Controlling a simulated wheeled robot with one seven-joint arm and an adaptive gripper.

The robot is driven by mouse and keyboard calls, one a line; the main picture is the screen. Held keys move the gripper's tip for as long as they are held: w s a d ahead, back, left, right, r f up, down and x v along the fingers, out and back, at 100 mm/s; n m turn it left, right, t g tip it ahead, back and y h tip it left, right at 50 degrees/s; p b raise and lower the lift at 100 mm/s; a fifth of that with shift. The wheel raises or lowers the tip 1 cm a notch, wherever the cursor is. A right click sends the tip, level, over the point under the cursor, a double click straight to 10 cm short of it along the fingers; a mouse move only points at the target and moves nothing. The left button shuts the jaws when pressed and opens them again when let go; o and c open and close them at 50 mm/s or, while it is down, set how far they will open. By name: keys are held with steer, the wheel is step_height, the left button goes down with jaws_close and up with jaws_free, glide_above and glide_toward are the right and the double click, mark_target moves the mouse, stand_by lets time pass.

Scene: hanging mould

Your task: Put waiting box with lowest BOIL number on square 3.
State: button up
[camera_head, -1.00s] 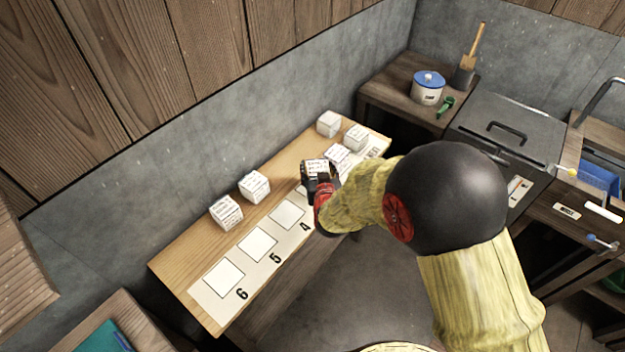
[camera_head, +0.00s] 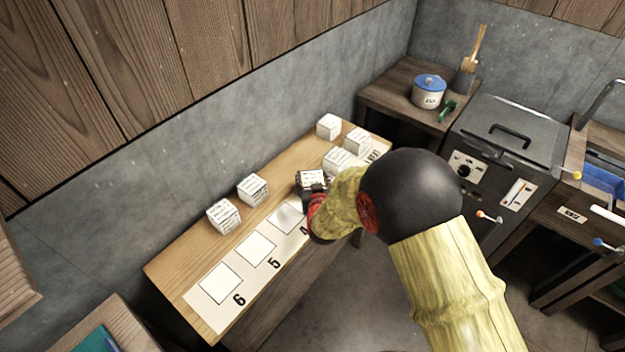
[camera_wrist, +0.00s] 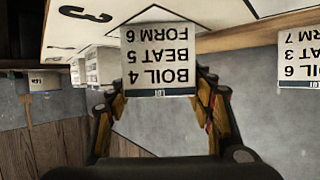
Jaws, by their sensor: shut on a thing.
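My gripper (camera_head: 313,190) is shut on a white box (camera_head: 311,177) over the strip of numbered squares (camera_head: 236,262), just beyond square 4 (camera_head: 286,217). In the wrist view the held box (camera_wrist: 157,66) sits between my fingers (camera_wrist: 160,98) and reads, upside down, BOIL 4, BEAT 5, FORM 6. A printed 3 (camera_wrist: 98,14) shows on the strip beside it. Square 3 is mostly hidden in the head view. I cannot tell whether the box touches the strip. Another box (camera_wrist: 299,57) at the wrist view's right reads BOIL 6, BEAT 3, FORM 7.
Two boxes (camera_head: 252,189) (camera_head: 223,215) stand on the left part of the wooden bench (camera_head: 172,268). Several more (camera_head: 328,126) (camera_head: 356,140) (camera_head: 337,160) stand at its far right end. Squares 4, 5 (camera_head: 256,248) and 6 (camera_head: 220,283) are empty. A blue-lidded pot (camera_head: 429,93) stands beyond.

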steer(key=o, duration=1.3)
steer(key=shift+f, duration=0.1)
steer(key=shift+r, duration=0.2)
steer(key=shift+s+r+p, duration=0.2)
steer(key=shift+s+p, duration=0.15)
steer(key=p+v, duration=0.2)
steer(key=v, duration=0.9)
steer(key=shift+s+p, duration=0.15)
steer(key=shift+p, duration=0.2)
steer(key=shift+d, duration=0.1)
